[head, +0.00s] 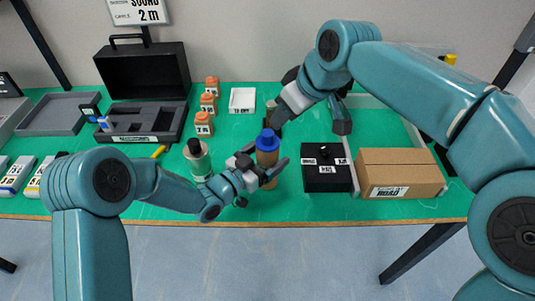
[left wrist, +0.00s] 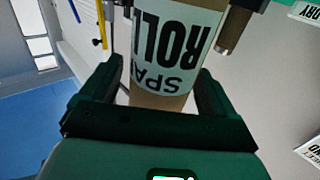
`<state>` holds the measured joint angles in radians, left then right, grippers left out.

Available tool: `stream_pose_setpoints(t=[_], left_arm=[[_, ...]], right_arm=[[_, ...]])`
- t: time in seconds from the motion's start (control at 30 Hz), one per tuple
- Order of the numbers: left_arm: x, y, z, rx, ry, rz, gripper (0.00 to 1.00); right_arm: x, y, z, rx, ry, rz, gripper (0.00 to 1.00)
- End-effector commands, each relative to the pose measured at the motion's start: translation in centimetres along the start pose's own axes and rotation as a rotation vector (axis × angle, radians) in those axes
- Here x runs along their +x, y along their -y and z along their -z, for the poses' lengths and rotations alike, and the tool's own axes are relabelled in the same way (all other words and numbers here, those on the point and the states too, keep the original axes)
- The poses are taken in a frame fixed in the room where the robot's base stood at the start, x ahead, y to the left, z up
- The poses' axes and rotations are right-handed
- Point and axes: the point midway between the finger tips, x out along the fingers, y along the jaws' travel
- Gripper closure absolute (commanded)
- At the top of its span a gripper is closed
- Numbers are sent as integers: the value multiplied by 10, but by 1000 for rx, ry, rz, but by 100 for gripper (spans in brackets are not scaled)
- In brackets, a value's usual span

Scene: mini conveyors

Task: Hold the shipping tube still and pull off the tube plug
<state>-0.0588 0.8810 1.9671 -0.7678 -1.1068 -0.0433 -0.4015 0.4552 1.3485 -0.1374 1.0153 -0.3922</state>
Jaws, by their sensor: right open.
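The shipping tube (head: 267,182) is a brown cylinder standing upright near the front of the green table. The blue tube plug (head: 267,140) sits in its top end. My left gripper (head: 262,171) is shut around the tube's body below the plug. In the left wrist view, the tube (left wrist: 160,102) with its white "SPARE ROLL" label lies between the fingers of my left gripper (left wrist: 160,80). The plug does not show clearly there. My right gripper (head: 275,117) is open, just above and behind the plug; its fingertips are partly hidden.
A black box (head: 328,178) and a cardboard box (head: 400,170) stand to the right. Several orange bottles (head: 204,125), an open black case (head: 145,72) and a white tray (head: 242,100) are farther back.

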Motion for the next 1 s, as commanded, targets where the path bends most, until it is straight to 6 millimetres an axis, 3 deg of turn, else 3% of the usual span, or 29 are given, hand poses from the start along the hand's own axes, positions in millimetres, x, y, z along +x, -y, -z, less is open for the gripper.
stream_pose_setpoints(t=[0.03, 0.1, 0.17, 1.0], left_arm=[[0, 0, 0, 0, 0, 0, 28], [0, 0, 0, 0, 0, 0, 51], [0, 0, 0, 0, 0, 0, 68], [0, 0, -2, 0, 2, 0, 68]], right_arm=[[0, 0, 0, 0, 0, 0, 57], [0, 0, 0, 0, 0, 0, 57], [0, 0, 0, 0, 0, 0, 57], [3, 0, -2, 0, 0, 0, 57]])
